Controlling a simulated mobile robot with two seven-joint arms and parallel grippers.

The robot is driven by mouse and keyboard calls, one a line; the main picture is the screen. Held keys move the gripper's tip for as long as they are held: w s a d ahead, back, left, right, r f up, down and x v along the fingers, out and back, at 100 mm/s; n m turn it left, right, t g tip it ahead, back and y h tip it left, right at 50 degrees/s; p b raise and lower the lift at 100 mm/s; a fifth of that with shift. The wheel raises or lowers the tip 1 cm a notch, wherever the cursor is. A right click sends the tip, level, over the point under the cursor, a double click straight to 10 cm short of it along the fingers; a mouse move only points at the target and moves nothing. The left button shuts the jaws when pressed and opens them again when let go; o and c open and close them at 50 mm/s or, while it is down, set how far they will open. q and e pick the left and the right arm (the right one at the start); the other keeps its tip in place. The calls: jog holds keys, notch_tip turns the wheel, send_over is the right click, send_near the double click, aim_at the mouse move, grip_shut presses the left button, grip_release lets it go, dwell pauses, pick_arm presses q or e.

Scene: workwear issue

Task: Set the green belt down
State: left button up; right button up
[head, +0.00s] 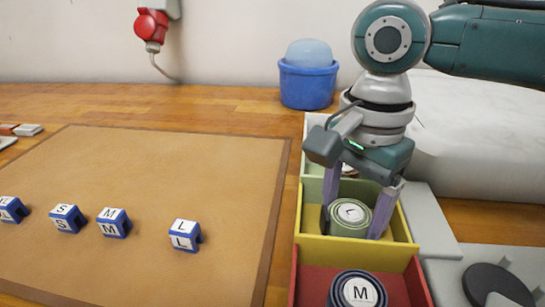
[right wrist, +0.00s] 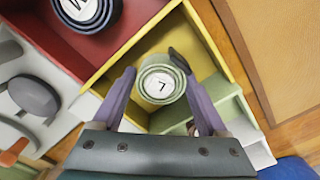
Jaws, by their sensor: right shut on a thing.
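The green belt (head: 347,224) is a rolled coil with a round white label marked L on top. My right gripper (head: 357,222) points down with one finger on each side of the coil and is shut on it. The coil is inside the yellow compartment (head: 355,253) of a row of coloured bins. The belt (right wrist: 162,72) also shows between the fingers in the right wrist view, with yellow floor around it. I cannot tell whether its underside touches the floor. My left gripper is not in view.
The red compartment (head: 310,285) in front holds a dark blue coil (head: 358,292) marked M. A pale green compartment lies behind. Several blue lettered blocks (head: 186,235) stand on the brown mat (head: 150,180) to the left. A blue tub (head: 308,85) stands behind the bins.

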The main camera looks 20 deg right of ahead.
aim_at(350, 212)
jog(key=o, duration=1.4)
notch_tip(350, 212, up, 12)
jog(key=p, duration=0.2)
jog(key=shift+r, duration=0.1)
